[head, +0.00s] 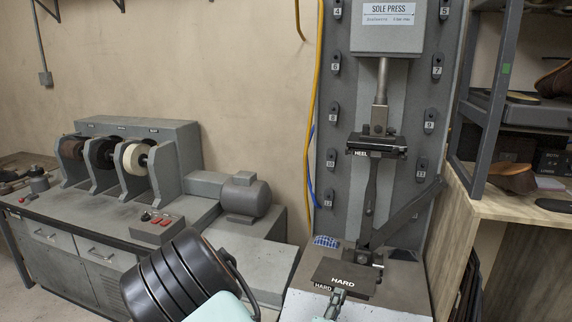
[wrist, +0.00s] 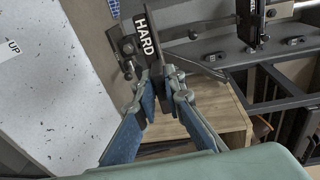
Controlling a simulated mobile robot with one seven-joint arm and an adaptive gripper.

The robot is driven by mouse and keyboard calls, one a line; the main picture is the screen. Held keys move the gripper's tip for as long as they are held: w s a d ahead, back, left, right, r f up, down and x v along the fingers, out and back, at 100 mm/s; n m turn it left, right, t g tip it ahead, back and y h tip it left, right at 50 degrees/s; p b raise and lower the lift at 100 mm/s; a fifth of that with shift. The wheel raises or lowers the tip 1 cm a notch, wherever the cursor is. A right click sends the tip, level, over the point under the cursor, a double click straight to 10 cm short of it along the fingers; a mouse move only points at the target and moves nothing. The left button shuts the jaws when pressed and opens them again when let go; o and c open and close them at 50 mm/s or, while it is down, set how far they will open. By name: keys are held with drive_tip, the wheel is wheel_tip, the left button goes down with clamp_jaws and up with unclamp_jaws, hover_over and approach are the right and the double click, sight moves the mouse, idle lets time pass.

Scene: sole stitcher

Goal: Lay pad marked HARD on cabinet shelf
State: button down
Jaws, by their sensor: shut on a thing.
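The pad marked HARD (head: 345,278) is a dark flat slab with white lettering on its top and on its front edge. It is in front of the lower part of the sole press; I cannot tell whether it touches the press. My gripper (head: 336,302) is shut on its near edge. In the wrist view the pad (wrist: 147,38) shows its lettered edge beyond my gripper (wrist: 160,82), whose fingers close on it. A wooden cabinet (head: 515,205) stands to the right of the press; its open front (wrist: 222,108) seems to show in the wrist view.
The grey sole press (head: 390,28) stands at centre right, with a part marked HEEL (head: 376,146) on its upright. A dark metal rack (head: 487,110) with shoes stands on the wooden cabinet. A grinder bench (head: 75,235) fills the left. A blue checked cloth (head: 326,241) lies behind the pad.

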drive_tip(key=s+r+m+h+p, duration=0.1)
drive_tip(key=s+r+h+p, duration=0.1)
drive_tip(key=r, duration=0.4)
drive_tip(key=s+p, duration=0.1)
drive_tip(key=p, duration=0.1)
drive_tip(key=shift+s+d+r+g+p, duration=0.2)
drive_tip(key=shift+s+d+g+p, duration=0.1)
drive_tip(key=shift+d+g+p, duration=0.1)
drive_tip(key=shift+d, duration=0.2)
